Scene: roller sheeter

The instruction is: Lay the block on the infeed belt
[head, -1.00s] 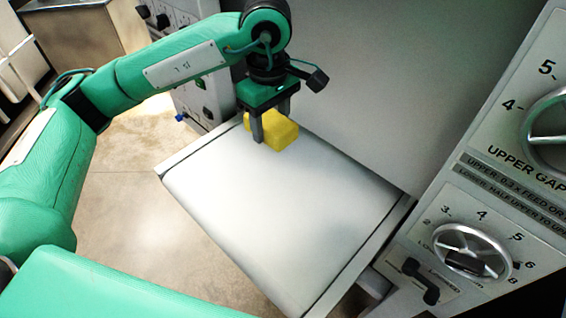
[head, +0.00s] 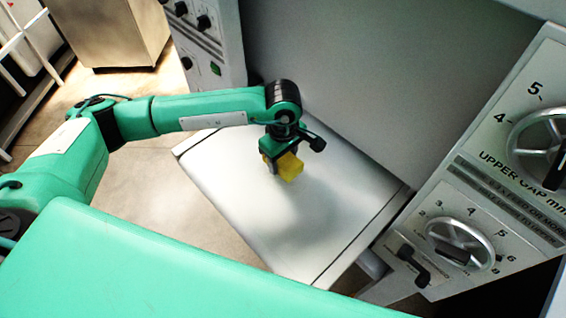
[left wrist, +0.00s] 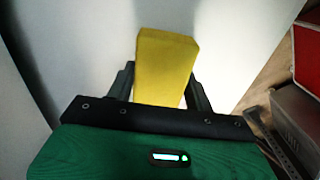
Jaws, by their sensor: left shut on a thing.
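The yellow block (head: 289,167) is held in my left gripper (head: 275,172), over the white infeed belt (head: 235,190). In the left wrist view the block (left wrist: 165,65) sits between the two fingers of the left gripper (left wrist: 163,90), with the pale belt (left wrist: 235,50) behind it. The block is low over the belt; I cannot tell whether its underside touches. The lower part of the fingers is partly hidden behind the block in the head view. My right gripper is not in view.
A grey panel (head: 330,70) rises along the belt's far side. The near part of the belt is clear.

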